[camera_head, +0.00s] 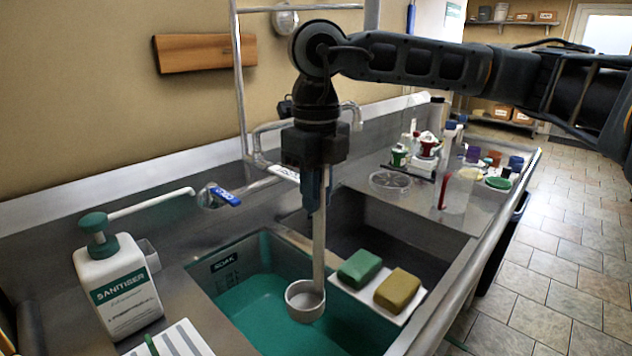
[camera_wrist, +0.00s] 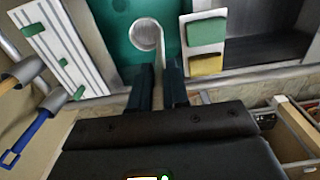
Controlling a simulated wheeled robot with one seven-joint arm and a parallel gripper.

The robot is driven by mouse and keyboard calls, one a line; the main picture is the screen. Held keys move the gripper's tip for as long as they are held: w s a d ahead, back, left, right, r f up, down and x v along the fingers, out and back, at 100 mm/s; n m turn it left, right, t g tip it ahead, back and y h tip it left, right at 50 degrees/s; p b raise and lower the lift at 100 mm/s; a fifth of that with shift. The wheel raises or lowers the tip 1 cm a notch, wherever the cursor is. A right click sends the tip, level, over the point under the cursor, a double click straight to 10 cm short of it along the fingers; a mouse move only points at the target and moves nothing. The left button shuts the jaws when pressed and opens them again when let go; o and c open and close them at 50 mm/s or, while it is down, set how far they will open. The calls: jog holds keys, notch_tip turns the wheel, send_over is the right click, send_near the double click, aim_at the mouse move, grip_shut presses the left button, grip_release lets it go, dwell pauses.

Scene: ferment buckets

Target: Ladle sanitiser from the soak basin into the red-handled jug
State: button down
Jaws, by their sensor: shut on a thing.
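My gripper (camera_head: 318,195) is shut on the upright handle of a metal ladle (camera_head: 319,240). It hangs over the soak basin (camera_head: 226,262), marked SOAK, which holds teal liquid. The ladle's round cup (camera_head: 305,302) is low over the liquid; I cannot tell whether it touches the surface or what it contains. In the wrist view the cup (camera_wrist: 146,34) shows beyond my two fingers (camera_wrist: 158,88). The clear jug (camera_head: 459,191) with a red handle (camera_head: 443,192) stands upright on the counter at the right, apart from my gripper.
A green sponge (camera_head: 359,268) and a yellow one (camera_head: 397,290) lie on a white tray beside the ladle. An empty-looking second sink (camera_head: 360,225) lies behind. A sanitiser bottle (camera_head: 118,285) stands at left. Bottles and a clear dish (camera_head: 390,181) crowd the counter near the jug.

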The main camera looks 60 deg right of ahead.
aim_at(316, 287)
jog(key=shift+f+b, duration=9.95)
jog(key=shift+b, duration=0.6)
jog(key=shift+r, duration=0.15)
